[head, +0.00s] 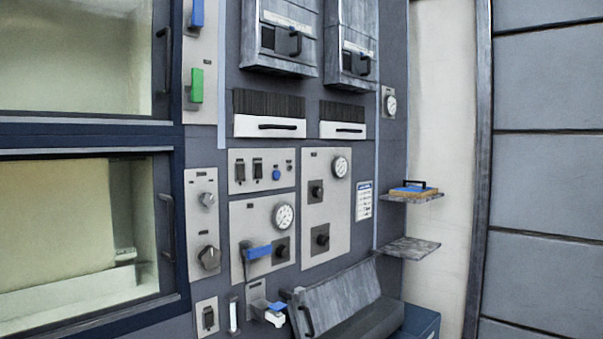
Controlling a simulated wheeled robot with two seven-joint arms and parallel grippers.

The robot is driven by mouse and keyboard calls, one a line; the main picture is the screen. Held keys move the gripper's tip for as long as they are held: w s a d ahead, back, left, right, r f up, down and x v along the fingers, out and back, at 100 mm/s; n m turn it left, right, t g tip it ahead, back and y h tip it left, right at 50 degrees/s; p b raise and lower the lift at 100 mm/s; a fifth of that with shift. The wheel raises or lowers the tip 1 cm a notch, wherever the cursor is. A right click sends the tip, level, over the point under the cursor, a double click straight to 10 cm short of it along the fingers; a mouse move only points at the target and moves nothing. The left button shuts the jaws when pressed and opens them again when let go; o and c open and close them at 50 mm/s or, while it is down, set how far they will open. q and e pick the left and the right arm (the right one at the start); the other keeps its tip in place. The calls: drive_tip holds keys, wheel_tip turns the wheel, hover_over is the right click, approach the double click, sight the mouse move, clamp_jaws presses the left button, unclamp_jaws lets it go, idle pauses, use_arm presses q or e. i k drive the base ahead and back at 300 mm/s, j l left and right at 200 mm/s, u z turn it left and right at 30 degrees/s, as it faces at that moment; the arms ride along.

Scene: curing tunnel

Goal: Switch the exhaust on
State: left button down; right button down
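I cannot read the labels, so I cannot tell which control is the exhaust switch. A grey panel (283,183) in the middle of the wall carries two black switches, a left one (240,170) and a right one (258,168), and a blue button (276,174). A single black switch (208,318) sits on a small plate low on the left. A green lever (196,86) and a blue lever (197,14) are on the upper left plate. Neither of my grippers is in view.
Below are a gauge (283,217), a blue-handled lever (257,251) and black knobs. Two windowed doors fill the left. A grey bin (334,298) juts out at the bottom. Shelves (411,247) stick out on the right, the upper one holding a blue-topped block (413,190).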

sight(258, 168)
drive_tip(key=i+l, duration=0.35)
drive_tip(key=i, duration=0.15)
drive_tip(key=i+l+z, duration=0.1)
drive_tip(key=i+l, duration=0.55)
drive_tip(key=i, duration=0.3)
drive_tip(key=l+z, duration=0.05)
